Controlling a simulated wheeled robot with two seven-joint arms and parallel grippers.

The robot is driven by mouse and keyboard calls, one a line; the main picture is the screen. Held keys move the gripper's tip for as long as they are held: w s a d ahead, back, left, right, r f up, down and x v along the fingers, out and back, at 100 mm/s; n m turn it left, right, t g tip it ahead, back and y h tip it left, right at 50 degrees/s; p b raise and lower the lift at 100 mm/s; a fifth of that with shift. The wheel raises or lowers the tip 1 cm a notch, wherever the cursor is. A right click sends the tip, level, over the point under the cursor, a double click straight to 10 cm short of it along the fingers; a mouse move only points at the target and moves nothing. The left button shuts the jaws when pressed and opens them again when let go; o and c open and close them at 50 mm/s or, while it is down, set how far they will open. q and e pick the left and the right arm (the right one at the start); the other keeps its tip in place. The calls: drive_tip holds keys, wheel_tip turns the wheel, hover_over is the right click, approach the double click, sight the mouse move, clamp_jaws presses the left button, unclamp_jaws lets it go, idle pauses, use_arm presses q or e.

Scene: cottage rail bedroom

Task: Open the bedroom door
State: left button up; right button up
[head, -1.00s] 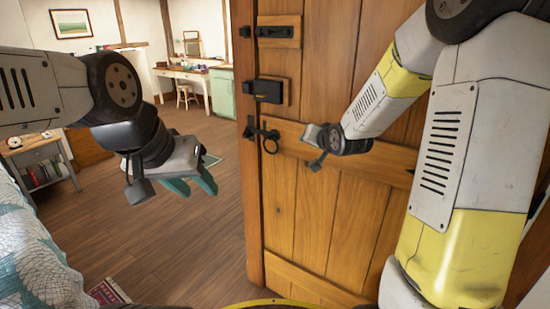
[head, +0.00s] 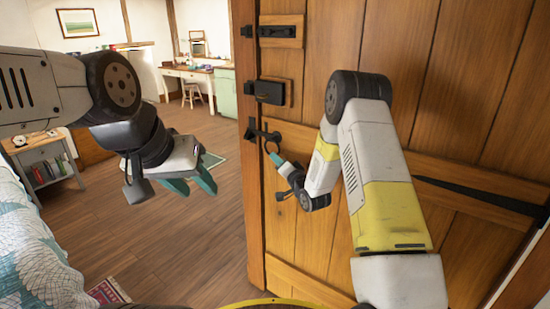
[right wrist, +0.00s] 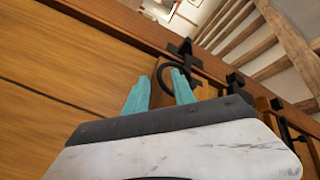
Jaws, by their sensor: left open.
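The wooden plank door (head: 345,235) fills the right half of the head view. Its black ring handle (head: 267,141) hangs near the door's left edge. My right gripper (head: 278,162) is just below and right of the ring, pointing up-left. In the right wrist view, its teal fingers (right wrist: 160,92) are apart, and the ring (right wrist: 166,78) shows just beyond and between their tips, partly behind the right finger. I cannot tell whether they touch. My left gripper (head: 198,187) is open and empty above the floor, left of the door.
A bed (head: 35,245) and a small bedside table (head: 45,160) are at the left. A desk (head: 198,73) and stool (head: 192,92) stand at the back.

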drive_tip(key=x, duration=0.2)
drive_tip(key=shift+w+a, duration=0.15)
drive_tip(key=shift+w, duration=0.1)
drive_tip(key=c, duration=0.7)
clamp_jaws()
drive_tip(key=shift+f, duration=0.15)
idle(0.5)
